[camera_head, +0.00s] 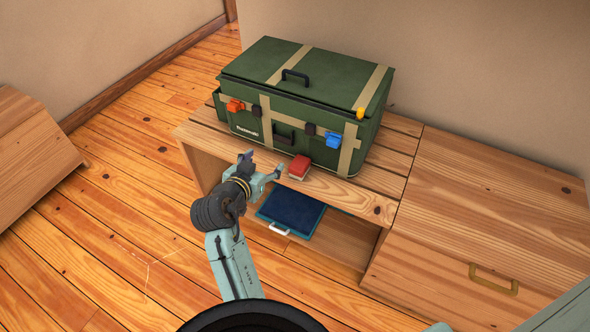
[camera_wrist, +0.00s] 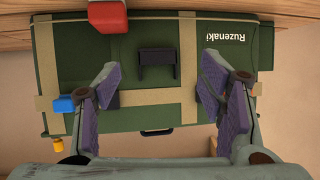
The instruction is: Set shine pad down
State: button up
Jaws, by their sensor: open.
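A small block with a red top and pale lower side, which looks like the shine pad (camera_head: 299,167), rests on the wooden bench top near its front edge, in front of the green case. In the wrist view the open fingers (camera_wrist: 160,78) face the case.
A green case (camera_head: 315,74) with tan straps and orange, blue and yellow clips fills much of the bench top (camera_head: 345,190). A dark blue flat case (camera_head: 291,211) lies on the shelf below. A drawer unit (camera_head: 480,215) adjoins at right, its top clear.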

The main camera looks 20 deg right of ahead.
aim_at(299, 164)
jog(key=d+f, duration=0.1)
jog(key=d, duration=0.1)
jog(key=d+f+g, duration=0.1)
jog(key=d+f, duration=0.1)
jog(key=d+f+m+g, duration=0.1)
jog(key=d+f, duration=0.1)
jog(key=d, duration=0.1)
jog(key=shift+s+f+h, duration=0.15)
jog(key=shift+h, duration=0.25)
jog(key=shift+d+r+p+x, duration=0.15)
jog(key=shift+p+x, duration=0.3)
jog(key=shift+x, duration=1.05)
jog(key=shift+d+r+p+x, duration=0.15)
jog(key=shift+p+x, duration=0.25)
jog(key=shift+x, duration=1.05)
jog(key=shift+s, duration=0.15)
jog(key=shift+c, duration=0.4)
jog(key=c, duration=1.3)
